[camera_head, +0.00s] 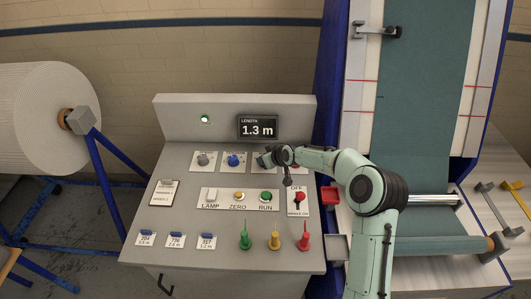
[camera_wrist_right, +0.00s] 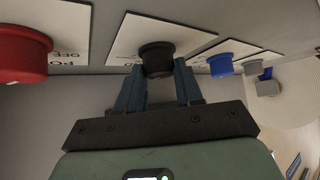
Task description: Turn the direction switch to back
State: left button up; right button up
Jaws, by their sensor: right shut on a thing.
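The black knob (camera_wrist_right: 157,57) sits on a white labelled plate (camera_wrist_right: 190,36) in the right wrist view; only part of its lettering shows, so I cannot read its setting. It appears to be the direction switch. My right gripper (camera_wrist_right: 157,80) is shut on this knob, with one blue-grey finger on each side of it. In the head view my right gripper (camera_head: 268,159) reaches in from the right over the upper row of the panel and hides most of the knob and its plate. My left gripper is not in view.
Beside it are a blue knob (camera_head: 233,160) and a grey knob (camera_head: 203,160). A red knob (camera_wrist_right: 20,52) is on the other side. Below are the lamp switch (camera_head: 211,195), yellow button (camera_head: 239,195) and green button (camera_head: 266,195). The display (camera_head: 258,128) reads 1.3 m.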

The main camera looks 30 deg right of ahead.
jog(key=n, duration=0.1)
jog(key=n+y+p, duration=0.2)
jog(key=shift+w+d+r+g, duration=0.15)
jog(key=shift+d+r+g, duration=0.05)
jog(key=shift+d+g, duration=0.1)
jog(key=shift+n+y, duration=0.5)
jog(key=shift+d+f+n+g+y+p, duration=0.15)
jog(key=shift+n+g+y+p, duration=0.2)
jog(key=shift+n+g+y, duration=0.65)
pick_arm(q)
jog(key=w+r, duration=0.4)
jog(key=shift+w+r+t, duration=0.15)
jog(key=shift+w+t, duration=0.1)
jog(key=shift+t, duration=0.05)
pick_arm(e)
jog(key=shift+n+g+y, duration=0.3)
jog(key=shift+n+y, duration=0.1)
jog(key=shift+n, duration=1)
jog(key=shift+f, duration=0.1)
jog(key=o, duration=1)
jog(key=shift+o, duration=0.2)
